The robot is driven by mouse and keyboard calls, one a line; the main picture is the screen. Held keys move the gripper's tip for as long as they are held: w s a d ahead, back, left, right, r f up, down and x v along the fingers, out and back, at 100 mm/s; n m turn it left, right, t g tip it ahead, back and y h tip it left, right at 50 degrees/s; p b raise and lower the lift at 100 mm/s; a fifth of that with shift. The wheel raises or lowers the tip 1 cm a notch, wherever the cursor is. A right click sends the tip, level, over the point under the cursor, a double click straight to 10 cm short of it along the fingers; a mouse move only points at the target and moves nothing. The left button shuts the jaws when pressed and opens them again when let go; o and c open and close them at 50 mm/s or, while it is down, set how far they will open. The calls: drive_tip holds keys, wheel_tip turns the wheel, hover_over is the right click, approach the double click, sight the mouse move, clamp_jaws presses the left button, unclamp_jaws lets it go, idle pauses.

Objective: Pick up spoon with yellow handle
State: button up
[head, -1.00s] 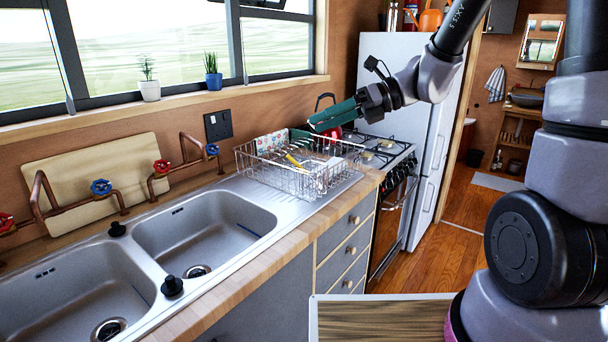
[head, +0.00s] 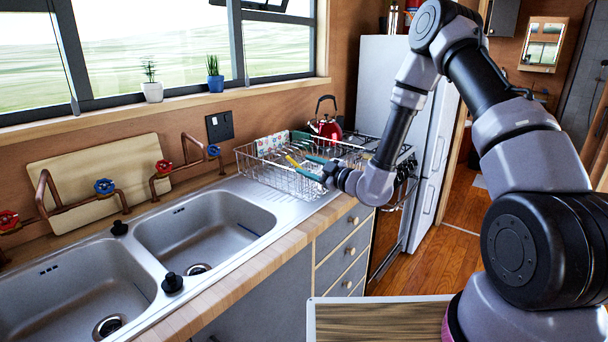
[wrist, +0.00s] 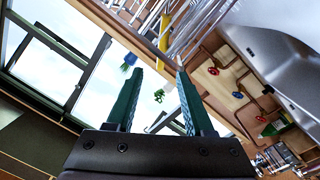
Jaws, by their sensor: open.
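The spoon's yellow handle (head: 292,161) sticks up at a tilt inside the wire dish rack (head: 262,178). In the wrist view the yellow handle (wrist: 163,30) lies just beyond and between the fingertips, among the rack wires. The spoon's bowl cannot be made out. My gripper (head: 302,165) is open and empty, its green fingers pointing left over the rack's right part, close to the handle. In the wrist view my gripper (wrist: 159,72) has a clear gap between its fingers.
The rack stands on the drainboard beside the double sink (head: 205,225). A red kettle (head: 327,128) is on the stove behind my gripper. A patterned item (head: 271,143) stands at the rack's back. A white fridge (head: 385,85) is at the right.

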sight(292, 160)
drive_tip(key=x, duration=0.7)
drive_tip(key=shift+w+a, duration=0.1)
drive_tip(key=shift+a, duration=0.3)
drive_tip(key=shift+c, duration=0.3)
clamp_jaws()
